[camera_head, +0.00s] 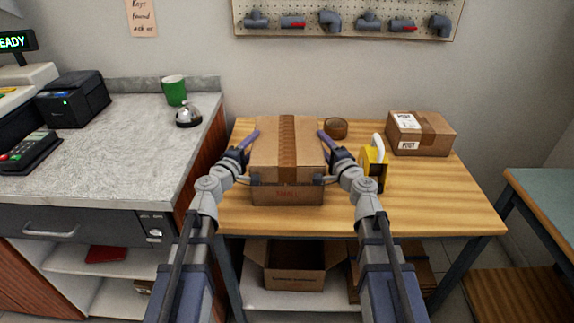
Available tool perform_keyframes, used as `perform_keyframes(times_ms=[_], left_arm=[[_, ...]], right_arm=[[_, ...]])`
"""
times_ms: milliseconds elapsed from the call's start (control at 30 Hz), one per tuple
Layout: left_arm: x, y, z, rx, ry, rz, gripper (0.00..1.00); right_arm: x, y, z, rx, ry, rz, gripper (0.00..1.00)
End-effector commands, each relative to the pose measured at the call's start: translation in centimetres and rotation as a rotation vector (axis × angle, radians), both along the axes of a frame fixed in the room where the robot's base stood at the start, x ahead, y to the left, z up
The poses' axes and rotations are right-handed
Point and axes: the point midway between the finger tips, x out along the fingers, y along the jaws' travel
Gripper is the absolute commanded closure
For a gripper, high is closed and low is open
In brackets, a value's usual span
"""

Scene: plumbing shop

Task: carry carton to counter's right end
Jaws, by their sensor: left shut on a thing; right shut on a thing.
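A taped brown carton (287,150) with red lettering on its front sits in the middle of the head view, over the wooden table. My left gripper (248,143) is at its left side and my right gripper (328,142) is at its right side, both shut on it. I cannot tell whether its underside touches the table. The grey stone-topped counter (120,150) stands to the left, its right end beside the wooden table.
The wooden table (440,200) also holds a yellow tape dispenser (373,168), a brown roll (335,128) and a smaller labelled parcel (420,133). An open box (292,265) is below.

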Motion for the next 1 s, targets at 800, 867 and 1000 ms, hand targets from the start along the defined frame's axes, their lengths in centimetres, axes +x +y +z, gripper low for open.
perform_keyframes(times_ms=[800, 867, 1000], left_arm=[[0.0, 0.0, 0.1, 0.001, 0.000, 0.000, 1.00], [0.0, 0.0, 0.3, 0.001, 0.000, 0.000, 1.00], [0.0, 0.0, 1.0, 0.001, 0.000, 0.000, 1.00]], right_arm=[[0.0, 0.0, 0.1, 0.000, 0.000, -0.001, 1.00], [0.0, 0.0, 0.3, 0.001, 0.000, -0.001, 1.00], [0.0, 0.0, 1.0, 0.001, 0.000, -0.001, 1.00]])
